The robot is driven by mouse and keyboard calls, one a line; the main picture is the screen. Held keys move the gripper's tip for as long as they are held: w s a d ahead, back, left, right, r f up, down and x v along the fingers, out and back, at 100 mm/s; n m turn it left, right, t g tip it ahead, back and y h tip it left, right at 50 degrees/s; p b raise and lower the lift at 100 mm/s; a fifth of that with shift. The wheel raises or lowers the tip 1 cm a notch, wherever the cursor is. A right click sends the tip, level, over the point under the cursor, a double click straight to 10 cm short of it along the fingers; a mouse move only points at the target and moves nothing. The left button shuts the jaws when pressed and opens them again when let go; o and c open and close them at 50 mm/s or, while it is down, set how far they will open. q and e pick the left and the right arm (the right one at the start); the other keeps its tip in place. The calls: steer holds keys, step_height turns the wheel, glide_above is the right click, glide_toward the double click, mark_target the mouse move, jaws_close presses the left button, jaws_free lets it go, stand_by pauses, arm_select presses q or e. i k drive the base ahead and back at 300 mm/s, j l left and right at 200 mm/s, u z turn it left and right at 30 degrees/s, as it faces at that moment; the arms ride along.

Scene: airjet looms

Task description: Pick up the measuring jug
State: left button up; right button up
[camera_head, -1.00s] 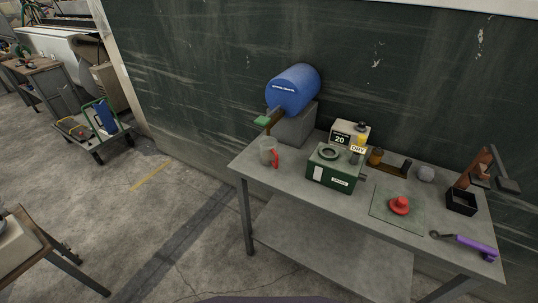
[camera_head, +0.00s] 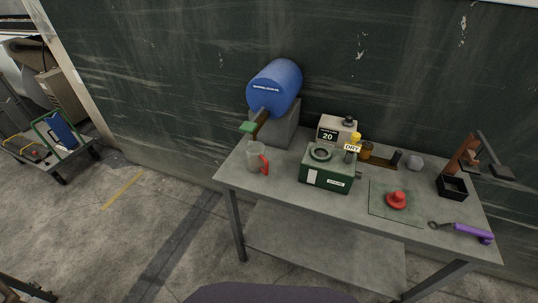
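The measuring jug (camera_head: 255,157) is a clear, greyish cup with a red handle on its right side. It stands upright on the left part of the grey table (camera_head: 290,197), in front of the blue drum and left of the green box. Neither of my grippers shows in the head view, and nothing touches the jug from my side.
A blue drum (camera_head: 275,87) on a grey stand is behind the jug. A green box (camera_head: 327,168), a red knob-like object (camera_head: 396,200), a purple-handled tool (camera_head: 465,230) and a black tray (camera_head: 452,187) share the table. A cart (camera_head: 50,150) stands at left on open floor.

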mark_target(257, 163)
steer(key=i+j+z, duration=0.25)
steer(key=j+z, duration=0.25)
steer(key=i+j+z, duration=0.15)
steer(key=j+z, duration=0.35)
steer(key=j, duration=0.15)
steer(key=j+z, duration=0.5)
steer(key=j, duration=0.15)
steer(key=k+j+z, duration=0.1)
steer(key=j+z, duration=0.4)
steer(key=j, duration=0.15)
steer(key=k+j+z, duration=0.2)
steer(key=j+z, duration=0.25)
steer(key=j, duration=0.15)
